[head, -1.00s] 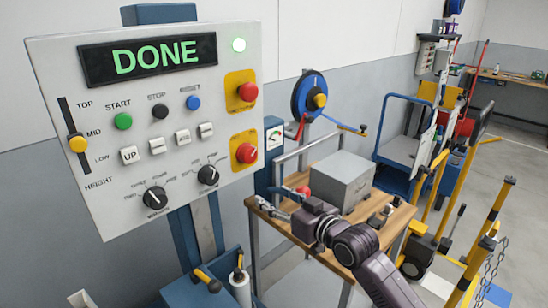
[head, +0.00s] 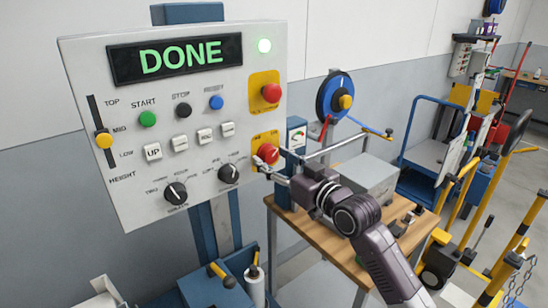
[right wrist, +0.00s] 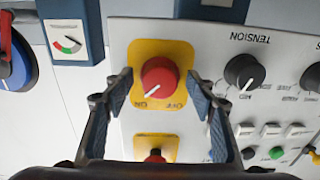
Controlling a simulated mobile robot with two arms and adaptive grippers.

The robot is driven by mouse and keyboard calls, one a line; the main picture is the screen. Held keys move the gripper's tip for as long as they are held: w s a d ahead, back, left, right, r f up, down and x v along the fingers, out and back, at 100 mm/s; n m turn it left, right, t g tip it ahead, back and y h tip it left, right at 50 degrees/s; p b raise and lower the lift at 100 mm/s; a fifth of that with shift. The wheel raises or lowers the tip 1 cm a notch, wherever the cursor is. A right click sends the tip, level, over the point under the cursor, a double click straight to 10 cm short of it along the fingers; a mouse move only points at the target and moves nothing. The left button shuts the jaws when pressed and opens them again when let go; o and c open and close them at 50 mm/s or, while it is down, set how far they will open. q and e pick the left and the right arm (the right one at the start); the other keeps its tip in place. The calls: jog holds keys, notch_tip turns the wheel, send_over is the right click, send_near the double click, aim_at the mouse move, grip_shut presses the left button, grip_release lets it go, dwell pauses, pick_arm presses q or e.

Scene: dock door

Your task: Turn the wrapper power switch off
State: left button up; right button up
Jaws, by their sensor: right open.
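The wrapper power switch is a red rotary knob (head: 267,153) on the lower yellow plate of the grey control panel (head: 150,205). In the right wrist view the knob (right wrist: 159,77) shows upside down, its white mark pointing toward the ON label; OFF is at the other side. My right gripper (head: 276,164) is at the knob in the head view. In the right wrist view its open fingers (right wrist: 159,84) stand on either side of the knob, with a gap on both sides. The display (head: 180,58) reads DONE. My left gripper is not in view.
A second red button (head: 271,92) on a yellow plate sits above the switch. Tension dial (right wrist: 245,72) and other panel controls are close by. A wooden table (head: 318,233) with a grey box (head: 368,176) stands below my right arm. A blue reel (head: 338,97) hangs behind.

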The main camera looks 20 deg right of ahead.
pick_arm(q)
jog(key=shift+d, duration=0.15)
pick_arm(e)
jog(key=shift+c, duration=0.7)
jog(key=shift+c, duration=1.3)
jog(key=c, duration=0.8)
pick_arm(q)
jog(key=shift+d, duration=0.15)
